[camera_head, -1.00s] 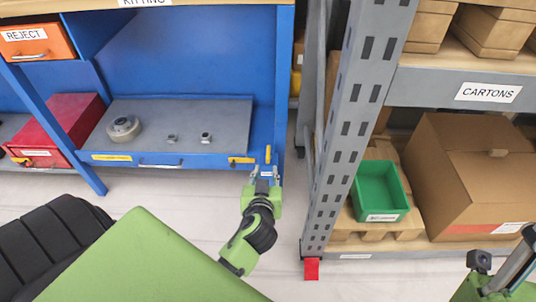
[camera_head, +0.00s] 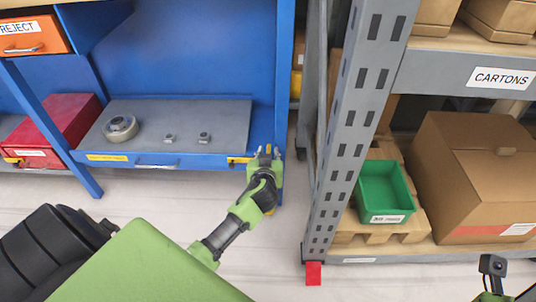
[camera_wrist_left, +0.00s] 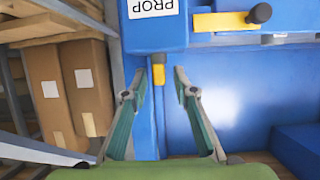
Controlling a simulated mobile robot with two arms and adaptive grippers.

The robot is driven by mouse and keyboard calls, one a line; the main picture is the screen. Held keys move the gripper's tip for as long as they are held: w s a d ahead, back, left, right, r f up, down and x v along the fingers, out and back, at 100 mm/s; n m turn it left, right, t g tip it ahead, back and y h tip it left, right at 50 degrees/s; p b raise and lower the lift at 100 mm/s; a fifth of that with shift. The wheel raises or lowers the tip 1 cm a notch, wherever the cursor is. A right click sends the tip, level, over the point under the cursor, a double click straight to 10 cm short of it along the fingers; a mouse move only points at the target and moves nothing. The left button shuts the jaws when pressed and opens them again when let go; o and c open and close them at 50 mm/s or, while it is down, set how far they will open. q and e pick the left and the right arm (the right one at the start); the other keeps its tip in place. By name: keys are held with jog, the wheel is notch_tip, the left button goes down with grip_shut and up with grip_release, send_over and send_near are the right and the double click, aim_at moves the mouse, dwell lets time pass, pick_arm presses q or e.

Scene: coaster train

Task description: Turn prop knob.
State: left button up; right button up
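The prop knob (camera_wrist_left: 158,75) is a small yellow piece on the blue post, seen in the left wrist view near a white PROP label (camera_wrist_left: 153,8), which appears upside down there. My left gripper (camera_wrist_left: 160,80) is open, its two fingers on either side of the knob in that view, with gaps showing. Whether the fingertips reach its depth I cannot tell. In the head view my left gripper (camera_head: 268,153) is at the right front corner of the blue bench and mostly hides the knob.
A yellow latch bar (camera_head: 238,161) with a black end (camera_wrist_left: 259,13) is beside the knob. A grey tray (camera_head: 180,125) holds a ring and two small parts. A grey rack post (camera_head: 345,140) stands to the right, with a green bin (camera_head: 384,188) behind it.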

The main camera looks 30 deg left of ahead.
pick_arm(q)
grip_shut()
